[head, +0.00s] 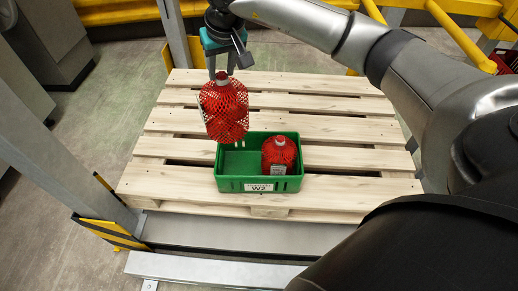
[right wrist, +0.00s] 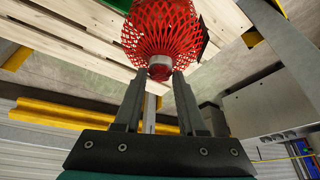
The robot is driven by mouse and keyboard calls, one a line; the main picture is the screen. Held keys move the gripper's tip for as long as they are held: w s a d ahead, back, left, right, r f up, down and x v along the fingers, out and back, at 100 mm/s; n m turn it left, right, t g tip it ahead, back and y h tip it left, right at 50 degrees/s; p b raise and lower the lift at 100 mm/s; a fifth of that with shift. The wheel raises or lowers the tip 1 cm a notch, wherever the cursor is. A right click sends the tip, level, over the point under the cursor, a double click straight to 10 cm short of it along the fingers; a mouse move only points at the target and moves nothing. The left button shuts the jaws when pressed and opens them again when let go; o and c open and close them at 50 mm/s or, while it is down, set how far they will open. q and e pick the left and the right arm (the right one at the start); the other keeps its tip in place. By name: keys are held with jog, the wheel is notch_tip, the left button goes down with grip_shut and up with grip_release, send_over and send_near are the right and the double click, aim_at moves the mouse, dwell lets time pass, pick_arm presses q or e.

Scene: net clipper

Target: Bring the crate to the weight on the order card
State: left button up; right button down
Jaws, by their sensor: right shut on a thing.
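A green crate (head: 231,184) labelled W2 stands on the wooden pallet. My right gripper (head: 221,71) is shut on the neck of another red-netted part (head: 224,108). This part hangs upright above the back left of the crate and hides its corner. The right wrist view shows the held netted part (right wrist: 162,28) with its cap between the fingertips (right wrist: 160,76). My left gripper is not in view. I see no order card or weight reading.
The pallet (head: 336,122) has free slats around the crate. A grey post with yellow-black marking (head: 112,232) stands at front left. Yellow rails (head: 120,12) run behind, and a red box (head: 508,58) is at far right.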

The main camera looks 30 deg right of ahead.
aim_at(231, 82)
jog(key=d+f+b, duration=0.1)
jog(key=f, duration=0.1)
jog(key=w+d+f+b, duration=0.1)
jog(key=f+b, duration=0.1)
jog(key=w+d+f+b, duration=0.1)
jog(key=f, duration=0.1)
jog(key=shift+f, duration=0.2)
jog(key=shift+w+d+f+b, duration=0.15)
jog(key=shift+f+b, duration=0.25)
jog(key=shift+f, duration=0.3)
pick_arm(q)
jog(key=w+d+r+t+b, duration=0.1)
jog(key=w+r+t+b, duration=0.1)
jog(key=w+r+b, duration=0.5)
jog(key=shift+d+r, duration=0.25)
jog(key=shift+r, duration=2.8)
pick_arm(e)
notch_tip(231, 82, down, 19)
jog(key=shift+f, duration=0.2)
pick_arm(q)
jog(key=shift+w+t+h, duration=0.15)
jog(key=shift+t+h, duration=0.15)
pick_arm(e)
jog(key=shift+f, duration=0.1)
